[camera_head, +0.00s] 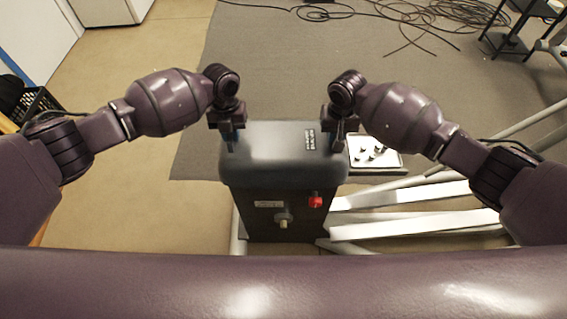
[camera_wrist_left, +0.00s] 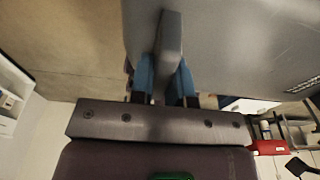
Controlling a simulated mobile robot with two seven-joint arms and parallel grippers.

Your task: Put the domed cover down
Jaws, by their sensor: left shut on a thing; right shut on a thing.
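The domed cover (camera_head: 270,150) is dark grey with rounded edges and small pale lettering near its right side. It is over the top of a black box-shaped unit (camera_head: 265,222); whether it touches the unit or hangs just above it I cannot tell. My left gripper (camera_head: 230,143) is shut on the cover's left side. In the left wrist view the blue fingers (camera_wrist_left: 163,82) close around a grey tab (camera_wrist_left: 171,36) beside the cover's broad grey face (camera_wrist_left: 235,40). My right gripper (camera_head: 338,143) is shut on the cover's right side; its fingertips are small in view.
The unit's front has a red knob (camera_head: 315,201) and a pale round fitting (camera_head: 284,218). A white tray (camera_head: 390,163) with small dark parts lies right of the cover. Pale metal beams (camera_head: 400,195) run at the right. Loose cables (camera_head: 400,15) lie on the grey mat behind.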

